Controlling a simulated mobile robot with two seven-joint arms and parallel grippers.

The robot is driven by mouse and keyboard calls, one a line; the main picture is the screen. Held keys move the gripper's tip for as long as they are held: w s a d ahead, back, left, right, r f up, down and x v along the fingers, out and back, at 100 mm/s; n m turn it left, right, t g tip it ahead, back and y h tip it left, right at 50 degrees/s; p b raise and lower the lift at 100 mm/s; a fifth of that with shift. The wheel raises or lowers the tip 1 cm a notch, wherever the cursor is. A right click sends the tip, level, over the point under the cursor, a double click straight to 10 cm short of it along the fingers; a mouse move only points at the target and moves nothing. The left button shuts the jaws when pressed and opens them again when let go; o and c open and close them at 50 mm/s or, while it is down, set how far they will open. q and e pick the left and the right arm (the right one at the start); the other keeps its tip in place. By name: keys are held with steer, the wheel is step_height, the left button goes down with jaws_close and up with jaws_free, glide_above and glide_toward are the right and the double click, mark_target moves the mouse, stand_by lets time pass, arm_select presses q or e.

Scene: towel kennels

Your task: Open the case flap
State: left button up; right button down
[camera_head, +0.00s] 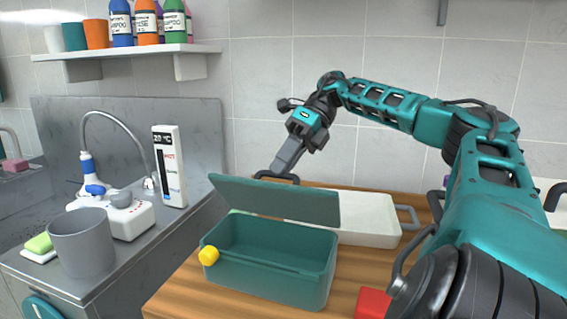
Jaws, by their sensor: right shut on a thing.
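The teal case (270,281) sits on the wooden counter in the lower middle, its hollow inside partly visible. Its flap (285,202) is raised and tilted above the back of the case. A dark looped handle (291,178) shows at the flap's upper edge. My right gripper (278,168) reaches down from behind and is shut on the handle; its fingertips are small and partly hidden there. My left gripper is out of view.
A white case (365,222) with a grey handle stands behind right of the teal case. A red block (373,303) lies at the front right. On the left, a grey metal counter holds a grey cup (82,245) and a white device (127,218). Bottles line a shelf (130,51).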

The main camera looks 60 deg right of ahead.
steer(key=shift+f, duration=0.2)
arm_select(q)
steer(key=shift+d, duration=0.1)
arm_select(e)
steer(key=c, duration=1.1)
jaws_free()
steer(key=shift+r, duration=0.1)
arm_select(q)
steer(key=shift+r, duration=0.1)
arm_select(e)
steer(key=shift+d+r, duration=0.1)
arm_select(q)
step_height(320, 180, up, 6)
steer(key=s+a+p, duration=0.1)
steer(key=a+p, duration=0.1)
steer(key=p, duration=0.6)
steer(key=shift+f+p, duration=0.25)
steer(key=shift+p, duration=0.15)
arm_select(e)
steer(key=v, duration=1.2)
steer(key=shift+s+d+r, duration=0.1)
steer(key=shift+d+r, duration=0.1)
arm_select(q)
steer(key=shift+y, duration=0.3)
arm_select(e)
steer(key=shift+c, duration=0.4)
